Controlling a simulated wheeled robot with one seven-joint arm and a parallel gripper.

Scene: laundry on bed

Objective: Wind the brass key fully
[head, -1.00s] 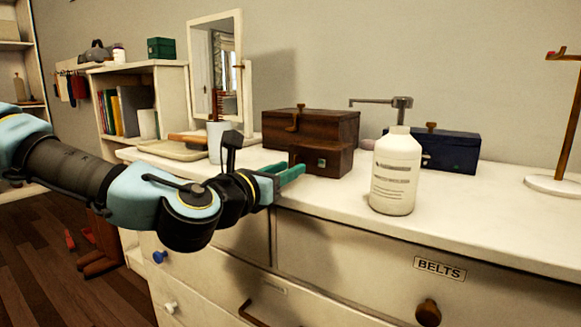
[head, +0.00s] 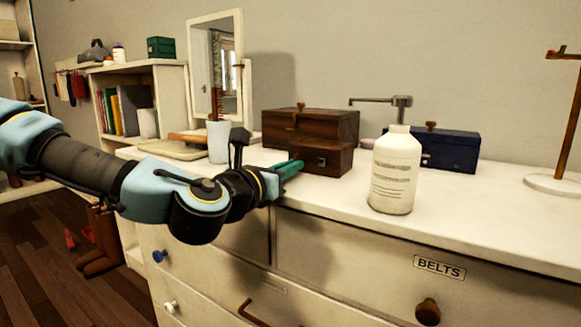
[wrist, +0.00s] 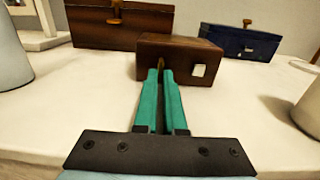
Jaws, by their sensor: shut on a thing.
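A small brown wooden box (head: 334,160) stands on the dresser top; it also shows in the wrist view (wrist: 200,50). The brass key (wrist: 161,63) shows as a thin upright sliver at the box's front face, left of a small pale square. My gripper has green fingers (wrist: 160,72) that are nearly together, shut on the key. In the head view my gripper (head: 294,167) reaches the box's front from the left, and the key is hidden there. How far the key is turned cannot be told.
A larger wooden box (head: 345,125) stands behind the small one. A white pump bottle (head: 396,175) stands to the right, with a navy box (head: 452,150) behind it. A white cup (head: 219,142) stands left of my gripper. The dresser's front right top is clear.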

